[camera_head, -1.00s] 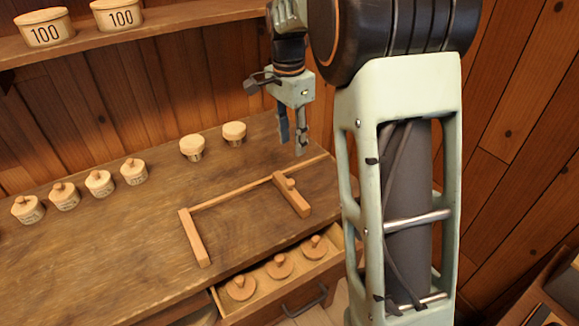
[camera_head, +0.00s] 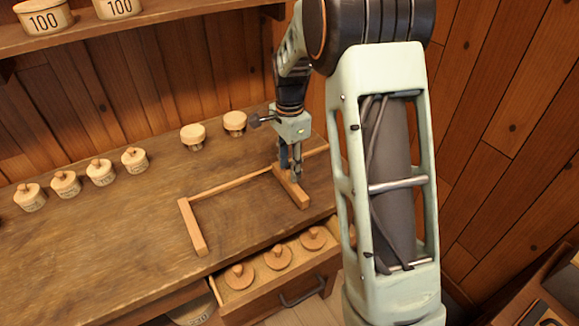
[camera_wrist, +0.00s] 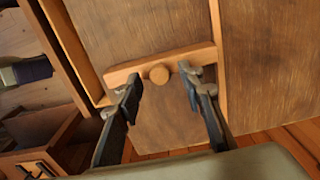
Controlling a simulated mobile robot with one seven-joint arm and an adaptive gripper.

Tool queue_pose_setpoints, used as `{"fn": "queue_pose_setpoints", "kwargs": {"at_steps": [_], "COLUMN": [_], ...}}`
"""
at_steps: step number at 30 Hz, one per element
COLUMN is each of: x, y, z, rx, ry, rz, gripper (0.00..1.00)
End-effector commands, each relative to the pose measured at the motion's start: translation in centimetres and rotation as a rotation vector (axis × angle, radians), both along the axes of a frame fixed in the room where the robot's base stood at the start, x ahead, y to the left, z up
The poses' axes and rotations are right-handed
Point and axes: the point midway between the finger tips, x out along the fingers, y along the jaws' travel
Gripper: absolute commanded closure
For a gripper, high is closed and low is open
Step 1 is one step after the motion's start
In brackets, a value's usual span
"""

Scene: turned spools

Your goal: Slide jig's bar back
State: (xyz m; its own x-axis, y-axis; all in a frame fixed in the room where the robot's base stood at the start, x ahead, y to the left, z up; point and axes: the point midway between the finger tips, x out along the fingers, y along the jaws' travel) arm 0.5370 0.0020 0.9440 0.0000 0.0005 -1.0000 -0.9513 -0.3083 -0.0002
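The wooden jig lies on the workbench, with a long thin rail (camera_head: 228,188), a crosspiece (camera_head: 192,227) at its left end and a sliding bar (camera_head: 296,194) towards its right end. In the wrist view the sliding bar (camera_wrist: 120,74) carries a round knob (camera_wrist: 158,74). My gripper (camera_head: 291,172) is low over the sliding bar and hides the knob in the head view. In the wrist view my gripper (camera_wrist: 161,84) is open, its fingers apart on either side of the knob. I cannot tell whether either finger touches it.
Several lidded pots (camera_head: 100,172) stand along the back of the workbench (camera_head: 110,235). An open drawer (camera_head: 243,297) at the front holds three knobbed lids (camera_head: 278,257). A shelf (camera_head: 170,22) with pots runs above. The bench left of the jig is clear.

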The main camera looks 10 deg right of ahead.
Motion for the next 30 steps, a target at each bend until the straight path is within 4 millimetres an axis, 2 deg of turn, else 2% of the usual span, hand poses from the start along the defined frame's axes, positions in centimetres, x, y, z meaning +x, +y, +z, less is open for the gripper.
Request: {"fn": "queue_pose_setpoints", "kwargs": {"at_steps": [10, 20, 30], "x": [-0.02, -0.03, 0.02], "y": [0.00, 0.01, -0.14], "z": [-0.44, -0.42, -0.39], "rx": [0.000, 0.000, 0.000], "ry": [0.000, 0.000, 0.000], "rz": [0.001, 0.001, 0.000], "gripper": [0.65, 1.00, 1.00]}}
